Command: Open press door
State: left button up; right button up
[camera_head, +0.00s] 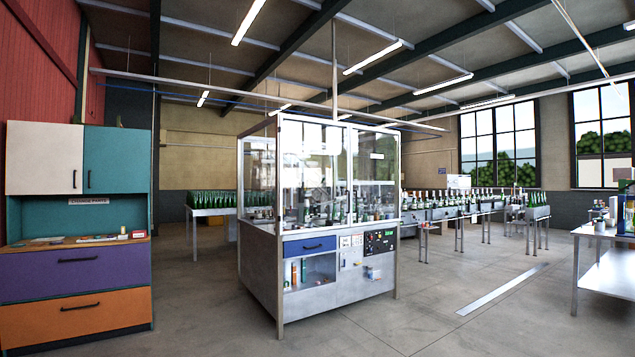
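The press, a metal-framed machine (262,265) with clear upper panels, stands in the middle of the room. Its clear front door panel (305,165) looks closed, with bottles and machine parts behind it. Below are a blue drawer (309,246), an open-looking compartment (309,272) holding small items, and a control panel (380,242) with buttons and a small green display. Neither of my grippers shows in the head view. The press is some distance ahead of me.
A colourful cabinet (75,270) stands at the left. A table of green bottles (209,212) is behind the press. A bottle conveyor (440,214) runs back right. A workbench (600,233) is at the right edge. The floor (430,310) in front is clear.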

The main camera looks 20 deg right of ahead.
aim_at(280, 116)
jog(key=i+l+z, duration=0.6)
jog(key=i, duration=0.15)
jog(key=i+l+z, duration=0.1)
jog(key=i+z, duration=0.5)
jog(key=i, duration=2.2)
